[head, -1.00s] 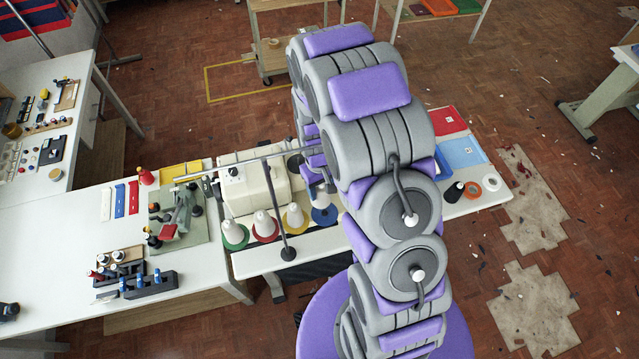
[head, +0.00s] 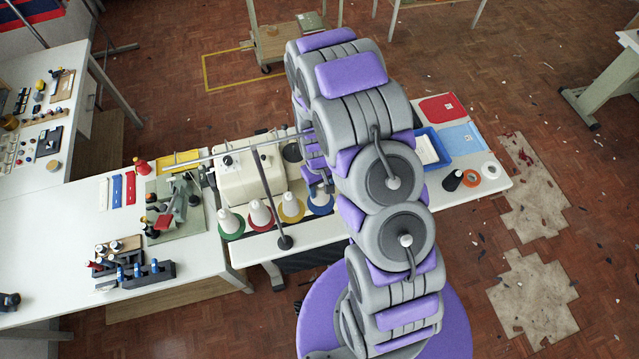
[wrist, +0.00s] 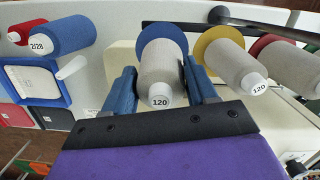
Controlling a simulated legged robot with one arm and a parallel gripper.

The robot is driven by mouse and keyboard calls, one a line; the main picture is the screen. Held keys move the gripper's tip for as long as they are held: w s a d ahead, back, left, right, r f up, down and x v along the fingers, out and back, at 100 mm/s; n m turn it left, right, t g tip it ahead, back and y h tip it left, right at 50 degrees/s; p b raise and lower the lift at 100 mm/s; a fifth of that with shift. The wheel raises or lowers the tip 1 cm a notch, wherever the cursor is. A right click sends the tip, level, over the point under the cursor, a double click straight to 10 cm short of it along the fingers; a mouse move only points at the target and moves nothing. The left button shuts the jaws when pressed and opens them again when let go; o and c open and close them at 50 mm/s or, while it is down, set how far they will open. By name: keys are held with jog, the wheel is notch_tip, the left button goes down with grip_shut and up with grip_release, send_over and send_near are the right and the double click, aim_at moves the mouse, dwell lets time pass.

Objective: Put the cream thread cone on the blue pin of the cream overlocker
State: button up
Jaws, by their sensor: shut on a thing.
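The cream thread cone (wrist: 160,76), marked 120, stands between the two blue fingers of my gripper (wrist: 158,88) in the wrist view. My gripper is shut on it. Its wide end is against the blue disc (wrist: 162,36) of the blue pin; the pin itself is hidden, and I cannot tell whether the cone is fully seated. In the head view my gripper (head: 318,178) is just above the blue disc (head: 320,209), in front of the cream overlocker (head: 246,178).
Similar pale cones stand on the yellow (head: 291,208), red (head: 261,214) and green (head: 231,222) discs to the left. A dark thread stand (head: 270,205) rises in front of the overlocker.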

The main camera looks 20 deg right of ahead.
jog(key=shift+d+f, duration=0.15)
jog(key=shift+f, duration=0.35)
jog(key=shift+a, duration=0.4)
jog(key=shift+d+f+b, duration=0.25)
jog(key=shift+f+b, duration=0.05)
jog(key=shift+f, duration=0.05)
jog(key=o, duration=1.3)
jog(key=shift+a, duration=0.1)
jog(key=r+b, duration=0.1)
jog(key=r, duration=0.4)
jog(key=w+r+b, duration=0.1)
jog(key=r, duration=0.5)
jog(key=w+r+b, duration=0.1)
jog(key=r, duration=0.5)
jog(key=shift+a+r, duration=0.1)
jog(key=shift+a, duration=0.2)
